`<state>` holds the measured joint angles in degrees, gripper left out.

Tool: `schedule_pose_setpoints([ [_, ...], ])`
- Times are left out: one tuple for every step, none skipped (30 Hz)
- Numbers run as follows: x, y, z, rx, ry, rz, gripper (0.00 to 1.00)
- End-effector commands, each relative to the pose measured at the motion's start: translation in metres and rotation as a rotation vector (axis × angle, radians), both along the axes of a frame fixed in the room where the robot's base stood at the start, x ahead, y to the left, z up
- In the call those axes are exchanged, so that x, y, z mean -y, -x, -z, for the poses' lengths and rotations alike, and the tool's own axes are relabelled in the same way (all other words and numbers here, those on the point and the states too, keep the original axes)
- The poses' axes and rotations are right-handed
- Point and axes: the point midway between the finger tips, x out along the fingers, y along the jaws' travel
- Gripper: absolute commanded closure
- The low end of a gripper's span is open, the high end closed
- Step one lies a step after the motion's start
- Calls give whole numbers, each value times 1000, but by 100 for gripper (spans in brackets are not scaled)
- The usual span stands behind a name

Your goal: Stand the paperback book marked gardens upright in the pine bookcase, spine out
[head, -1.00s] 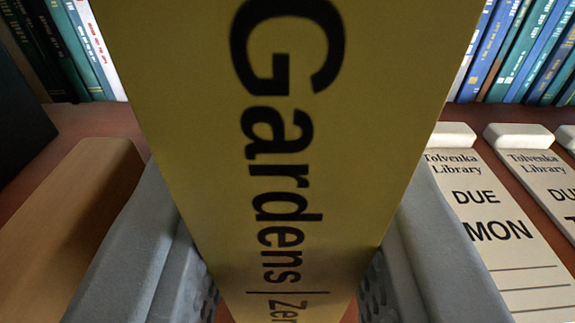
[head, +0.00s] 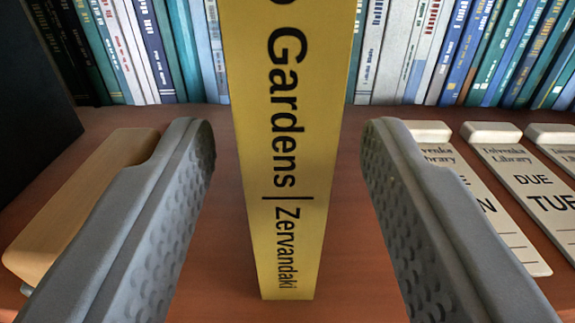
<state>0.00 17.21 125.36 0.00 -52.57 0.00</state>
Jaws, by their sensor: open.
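The yellow paperback marked Gardens (head: 285,150) stands upright with its spine toward me, the lettering running down to "Zervandaki". Its bottom edge appears to rest on the reddish-brown wooden surface (head: 345,270). Its top is out of view. My gripper (head: 288,150) is open, with one grey textured finger on each side of the book. Clear gaps show between both fingers and the book. I cannot tell whether this surface belongs to the pine bookcase.
A row of blue, green and white books (head: 400,50) stands behind. Several due-date cards (head: 515,175) lie at right. A tan wooden block (head: 75,200) lies at left, beside a dark upright panel (head: 30,110).

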Motion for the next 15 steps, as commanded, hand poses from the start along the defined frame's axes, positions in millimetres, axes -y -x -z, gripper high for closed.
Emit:
schedule_pose_setpoints([
  [0, 11, -1, 0, 0, 0, 55],
  [0, 17, 0, -1, 0, 0, 55],
  [0, 25, -1, -1, 0, 0, 55],
  [0, 31, -1, 0, 0, 0, 55],
  [0, 37, 0, 0, 0, 0, 55],
  [0, 44, -1, 0, 0, 0, 55],
  [0, 49, -1, 0, 0, 0, 55],
  [0, 54, -1, 0, 0, 0, 55],
  [0, 59, -1, 0, 0, 0, 55],
  [0, 63, 0, -1, 0, 0, 55],
  [0, 67, 0, -1, 0, 0, 55],
  [0, 71, 0, -1, 0, 0, 55],
  [0, 74, 0, 0, 0, 0, 55],
  [0, 76, -1, 0, 0, 0, 55],
  [0, 79, 0, 0, 0, 0, 55],
])
